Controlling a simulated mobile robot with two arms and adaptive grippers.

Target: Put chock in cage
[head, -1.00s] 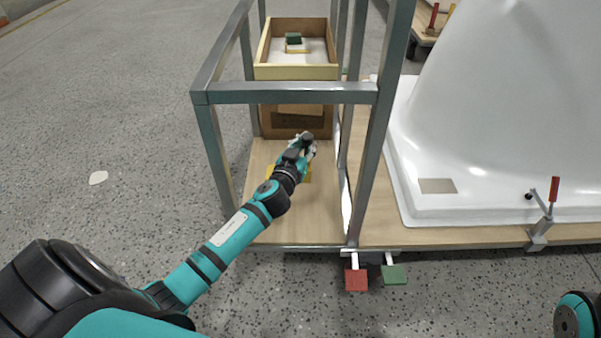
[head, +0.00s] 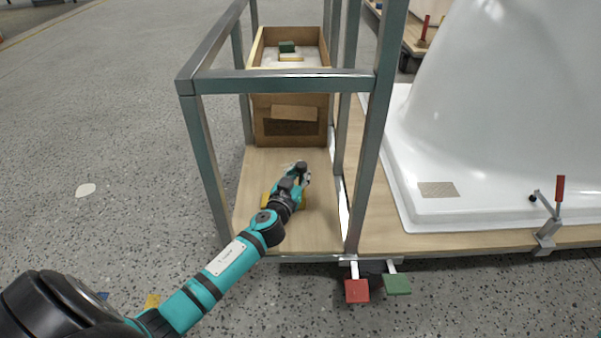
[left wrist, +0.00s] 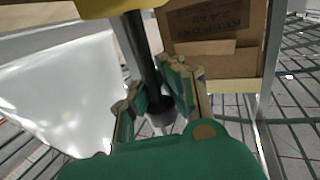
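The chock (head: 303,202) is yellow and shows on both sides of my left wrist, which hides its middle. It is inside the grey metal frame of the cage (head: 285,82), over the cage's wooden floor; I cannot tell whether it touches the floor. In the left wrist view a yellow part of the chock (left wrist: 105,8) fills the top edge, and a dark rod runs down from it between the fingers. My left gripper (head: 301,172) reaches into the cage, its fingers (left wrist: 160,105) on either side of that rod, seemingly gripping it. My right gripper is out of view.
A wooden box (head: 288,135) stands at the back of the cage, with a green block (head: 287,46) in its upper tray. A white tub shell (head: 480,120) is at the right. Red (head: 356,291) and green (head: 397,285) pedals stick out in front.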

